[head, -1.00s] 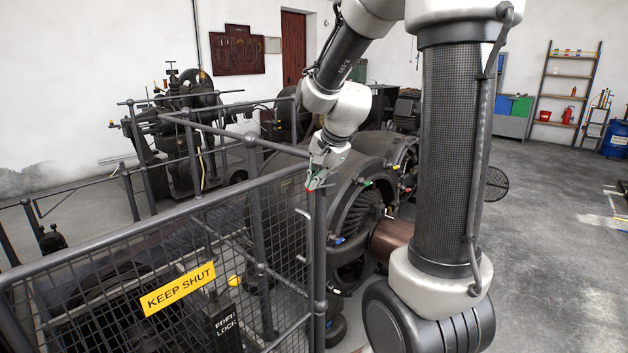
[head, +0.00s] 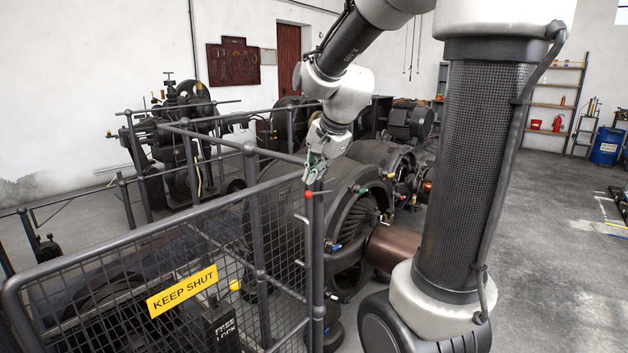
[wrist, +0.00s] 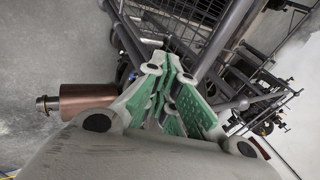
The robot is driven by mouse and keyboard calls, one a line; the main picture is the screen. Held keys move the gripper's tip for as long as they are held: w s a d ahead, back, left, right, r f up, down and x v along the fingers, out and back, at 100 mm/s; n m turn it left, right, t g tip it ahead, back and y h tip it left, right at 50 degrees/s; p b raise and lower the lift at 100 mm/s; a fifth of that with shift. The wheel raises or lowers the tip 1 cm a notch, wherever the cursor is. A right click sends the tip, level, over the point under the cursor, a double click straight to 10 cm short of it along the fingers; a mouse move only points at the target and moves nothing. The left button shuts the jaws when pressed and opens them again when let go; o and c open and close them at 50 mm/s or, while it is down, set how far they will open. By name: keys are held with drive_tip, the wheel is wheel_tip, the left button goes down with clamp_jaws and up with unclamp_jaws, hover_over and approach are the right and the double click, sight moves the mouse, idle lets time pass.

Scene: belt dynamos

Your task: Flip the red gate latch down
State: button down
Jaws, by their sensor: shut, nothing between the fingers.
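The red knob of the gate latch (head: 308,194) shows at the top of the gate's end post in the head view. A short dark bar lies beside it, roughly level, across the post top. My gripper (head: 314,174), with green finger pads, points down just above the knob. I cannot tell whether it touches the latch. In the wrist view my gripper (wrist: 176,80) has its fingers shut with nothing held. The latch does not show there; the fingers may hide it. The mesh gate (head: 100,262) carries a yellow KEEP SHUT sign (head: 182,292).
Dark dynamos (head: 350,215) with a copper-coloured cylinder (head: 392,247) stand right behind the gate post. Grey railings (head: 215,140) enclose the machines at the left. Open concrete floor (head: 540,240) lies to the right. Shelves (head: 556,95) stand at the back.

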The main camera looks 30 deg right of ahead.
drive_tip(key=s+r, duration=0.1)
drive_tip(key=s+a+r, duration=0.2)
drive_tip(key=r, duration=0.1)
drive_tip(key=shift+s, duration=0.3)
drive_tip(key=shift+f, duration=0.1)
